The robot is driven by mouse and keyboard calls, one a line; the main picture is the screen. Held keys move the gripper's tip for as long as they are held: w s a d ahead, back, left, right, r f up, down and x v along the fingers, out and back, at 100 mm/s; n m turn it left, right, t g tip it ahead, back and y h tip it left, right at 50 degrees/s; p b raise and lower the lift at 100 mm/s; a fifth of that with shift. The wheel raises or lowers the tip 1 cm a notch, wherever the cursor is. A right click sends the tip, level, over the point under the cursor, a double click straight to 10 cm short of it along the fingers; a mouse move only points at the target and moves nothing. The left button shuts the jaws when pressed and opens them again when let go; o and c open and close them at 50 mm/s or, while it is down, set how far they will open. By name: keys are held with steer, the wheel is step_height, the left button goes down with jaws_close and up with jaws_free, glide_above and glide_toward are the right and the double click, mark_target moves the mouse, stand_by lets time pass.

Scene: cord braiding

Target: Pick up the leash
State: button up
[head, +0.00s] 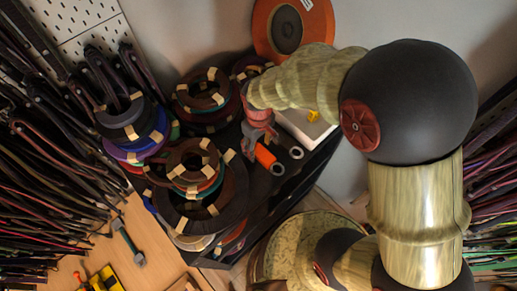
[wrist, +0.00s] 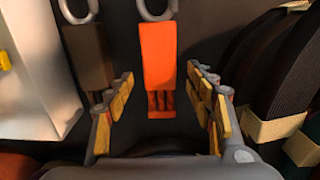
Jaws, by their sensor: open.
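A short orange strap with a metal ring, which looks like a leash (wrist: 158,55), lies on a dark surface in the wrist view, its ring at the top edge. In the head view, the orange leash (head: 265,156) shows just below my gripper (head: 261,140). In the wrist view my gripper (wrist: 160,80) is open, with one finger on each side of the orange strap's lower end and gaps between them. A brown strap with a similar ring (wrist: 88,55) lies left of it, partly behind the left finger. I cannot tell the height of the fingers above the strap.
Several stacked strap rolls (head: 195,165) stand left of my gripper. Dark coiled straps (wrist: 285,65) lie close to the right finger. A white box (wrist: 35,75) is at the left. An orange disc (head: 290,25) stands at the back. Hanging cords (head: 45,150) fill the far left.

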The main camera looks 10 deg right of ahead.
step_height(320, 180, down, 2)
steer(key=shift+f, duration=0.1)
steer(key=c, duration=0.3)
steer(key=c, duration=1)
